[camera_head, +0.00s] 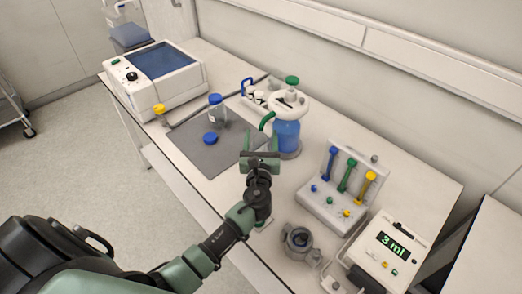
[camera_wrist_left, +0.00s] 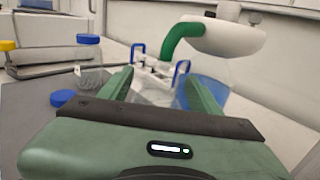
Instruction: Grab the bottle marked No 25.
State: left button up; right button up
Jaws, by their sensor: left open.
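No label reading No 25 is legible in either view. A clear bottle with a blue cap (camera_head: 216,101) stands upright on the grey mat, and it also shows left of my fingers in the left wrist view (camera_wrist_left: 89,60). A loose-looking blue cap (camera_head: 210,137) is on the mat nearer me; it also shows in the left wrist view (camera_wrist_left: 63,98). My left gripper (camera_head: 261,158) is open and empty above the mat's right side. In the left wrist view, a white rack with blue handles and clear glassware (camera_wrist_left: 155,80) shows beyond the fingers. My right gripper is not in view.
A vessel of blue liquid (camera_head: 286,135) with a green handle stands close behind my left gripper. A tool stand (camera_head: 335,205), grey reactor (camera_head: 298,240) and 3 ml display (camera_head: 393,245) are right. The grey mat (camera_head: 195,150) is mostly clear.

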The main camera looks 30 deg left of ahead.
pick_arm(q)
jog(key=shift+c, duration=0.9)
jog(key=c, duration=1)
grip_shut()
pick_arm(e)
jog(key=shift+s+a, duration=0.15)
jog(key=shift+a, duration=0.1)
